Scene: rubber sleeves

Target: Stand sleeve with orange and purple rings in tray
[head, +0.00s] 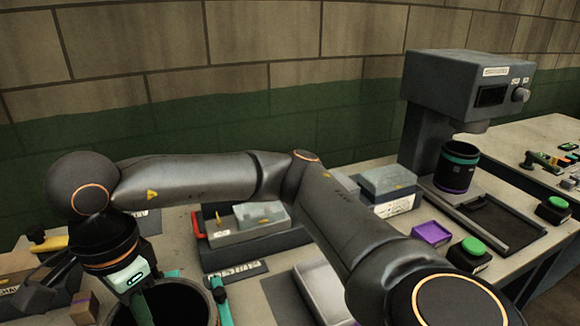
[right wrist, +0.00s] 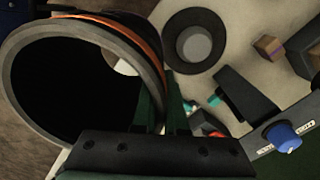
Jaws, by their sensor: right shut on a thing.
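A large black sleeve (right wrist: 85,18) with an orange ring near its grey rim fills the left of the right wrist view. Its open mouth faces the camera; no purple ring shows there. My right gripper (right wrist: 165,112) is shut on its wall. In the head view the sleeve's dark mouth (head: 185,303) shows at the bottom left, under my right gripper (head: 150,290), cut off by the frame. A pale, shallow tray (head: 318,290) lies behind my right forearm, partly hidden; I cannot tell if it is the task's tray. My left gripper is not in view.
A grey press (head: 450,85) stands at the right, with another black sleeve (head: 456,168) with teal and purple rings under it. A grey bin (head: 225,240) with a clear-lidded box, a purple box (head: 431,233) and green buttons (head: 473,246) crowd the bench.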

